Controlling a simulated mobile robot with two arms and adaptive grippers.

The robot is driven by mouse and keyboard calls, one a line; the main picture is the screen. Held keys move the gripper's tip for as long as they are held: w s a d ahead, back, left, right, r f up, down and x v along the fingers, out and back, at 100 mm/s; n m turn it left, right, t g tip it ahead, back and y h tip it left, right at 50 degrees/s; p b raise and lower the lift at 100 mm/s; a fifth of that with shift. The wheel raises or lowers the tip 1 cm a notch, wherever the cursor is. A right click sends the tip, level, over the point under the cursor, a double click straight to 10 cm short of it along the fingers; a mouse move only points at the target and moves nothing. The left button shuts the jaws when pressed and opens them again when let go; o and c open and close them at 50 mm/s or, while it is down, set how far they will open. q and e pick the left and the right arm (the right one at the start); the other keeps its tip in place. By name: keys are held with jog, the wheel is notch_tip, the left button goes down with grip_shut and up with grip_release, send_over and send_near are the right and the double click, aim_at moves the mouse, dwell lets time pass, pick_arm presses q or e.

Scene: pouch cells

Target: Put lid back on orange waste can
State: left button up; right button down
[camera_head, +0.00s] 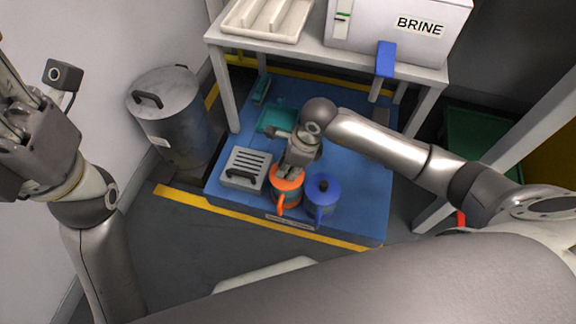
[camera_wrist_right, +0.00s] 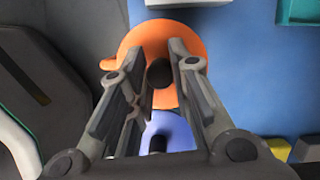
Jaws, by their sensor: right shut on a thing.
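The orange waste can (camera_head: 292,198) stands on the blue floor mat, with an orange handle on its front. My right gripper (camera_head: 291,170) reaches down over it. In the right wrist view the orange round lid (camera_wrist_right: 150,35) lies below the fingers, and its dark knob (camera_wrist_right: 160,73) is between them. My right gripper is shut on this knob. The lid is over the can's top; I cannot tell whether it touches the rim all round. My left gripper (camera_head: 12,110) is at the far left edge, partly cut off, away from the can.
A blue can (camera_head: 322,192) stands close to the right of the orange one. A grey slotted box (camera_head: 244,170) is close on the left. A white table (camera_head: 318,50) with a BRINE box (camera_head: 400,32) stands behind. A grey lidded bin (camera_head: 172,115) stands further left.

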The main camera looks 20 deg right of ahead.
jog(key=shift+f, duration=0.1)
dwell(0.7)
dwell(0.6)
jog(key=shift+f, duration=0.1)
jog(key=c, duration=1.3)
grip_release()
jog(key=shift+o, duration=0.3)
jog(key=o, duration=0.4)
jog(key=shift+o, duration=0.4)
